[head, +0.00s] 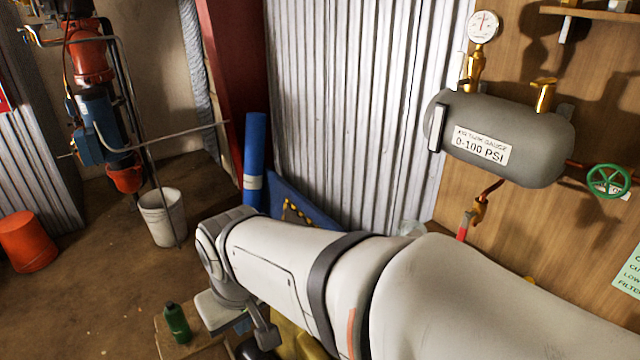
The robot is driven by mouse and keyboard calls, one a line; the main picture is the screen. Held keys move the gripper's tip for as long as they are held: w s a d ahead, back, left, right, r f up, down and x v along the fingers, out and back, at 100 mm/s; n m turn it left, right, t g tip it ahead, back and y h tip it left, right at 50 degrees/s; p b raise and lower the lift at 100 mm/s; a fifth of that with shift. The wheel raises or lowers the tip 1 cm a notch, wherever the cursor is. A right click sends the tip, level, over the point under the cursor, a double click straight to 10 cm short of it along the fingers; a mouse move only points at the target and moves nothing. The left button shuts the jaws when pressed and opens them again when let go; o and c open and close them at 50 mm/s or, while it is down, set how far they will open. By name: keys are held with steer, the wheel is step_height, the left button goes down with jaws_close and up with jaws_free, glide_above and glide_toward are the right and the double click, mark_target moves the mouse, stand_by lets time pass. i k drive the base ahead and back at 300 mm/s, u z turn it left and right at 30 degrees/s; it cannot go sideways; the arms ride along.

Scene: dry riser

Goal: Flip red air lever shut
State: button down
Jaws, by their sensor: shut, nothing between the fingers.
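The red lever (463,232) is at a small brass valve (478,209) on a copper pipe under the grey air tank (497,137). It points down, and its lower end comes close to the top edge of my arm, which may hide part of it. The tank has a label reading 0-100 PSI and a round gauge (483,27) above it. My arm crosses the lower middle and right of the head view.
A green handwheel (608,181) is right of the tank on the wooden panel (545,225). A corrugated metal wall (360,110) is left of it. A blue roll (254,165), white bucket (162,217), orange bucket (27,242) and green bottle (177,323) stand at left. Brown floor is open between them.

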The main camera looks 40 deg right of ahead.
mark_target(463, 228)
steer(key=z, duration=2.2)
